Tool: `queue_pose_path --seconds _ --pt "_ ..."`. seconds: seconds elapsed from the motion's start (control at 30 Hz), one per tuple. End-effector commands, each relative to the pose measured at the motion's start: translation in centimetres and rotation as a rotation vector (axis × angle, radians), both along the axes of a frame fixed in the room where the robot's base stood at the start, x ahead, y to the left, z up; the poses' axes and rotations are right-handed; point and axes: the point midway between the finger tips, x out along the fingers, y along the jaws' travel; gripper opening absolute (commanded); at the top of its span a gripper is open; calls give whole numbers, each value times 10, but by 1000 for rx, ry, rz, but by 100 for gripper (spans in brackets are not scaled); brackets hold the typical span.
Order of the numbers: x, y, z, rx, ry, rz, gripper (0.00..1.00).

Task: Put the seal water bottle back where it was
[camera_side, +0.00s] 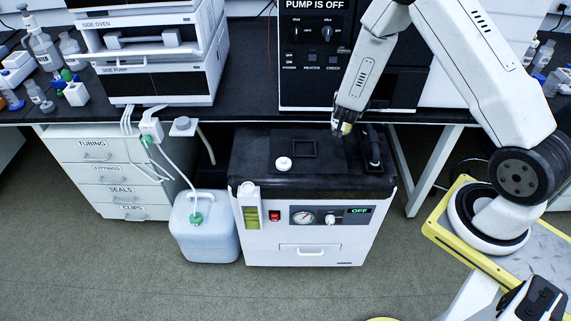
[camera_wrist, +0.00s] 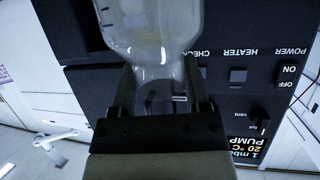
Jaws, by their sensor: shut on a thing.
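My gripper (camera_side: 345,127) points down over the back right of the black top of the white pump unit (camera_side: 315,257), in front of the dark control panel. In the wrist view my gripper (camera_wrist: 161,85) is shut on a clear glass bottle (camera_wrist: 155,25). The fingers stand on both sides of its narrow part, and the wider body extends past the top edge of the picture. I cannot make out the bottle clearly in the side view.
A black handle-like part (camera_side: 374,150) stands close right of my gripper. The dark panel reading "PUMP IS OFF" (camera_side: 316,60) rises behind. A white jug (camera_side: 205,240) stands on the floor left of the unit. Drawers (camera_side: 105,170) are farther left. The floor in front is clear.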

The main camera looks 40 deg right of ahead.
Motion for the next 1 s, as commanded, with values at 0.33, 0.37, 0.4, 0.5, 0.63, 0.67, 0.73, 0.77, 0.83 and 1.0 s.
queue_pose_path --seconds 0.33,0.37,0.4,0.5,0.63,0.67,0.73,0.77,0.83,1.0 --pt "33 -13 -32 -1 -2 0 0" --pt "35 -14 -35 -1 -2 0 0" --pt "38 -15 -39 -1 -2 0 0" --pt "45 -17 -48 -2 -1 0 0" --pt "51 -20 -55 -1 -2 0 0" --pt "52 -20 -56 -1 -2 0 0" --pt "53 -20 -58 -1 -2 0 0" --pt "53 -21 -58 -1 -2 0 0" --pt "53 -21 -58 -1 -3 -1 0" --pt "55 -21 -59 -1 -2 0 0"
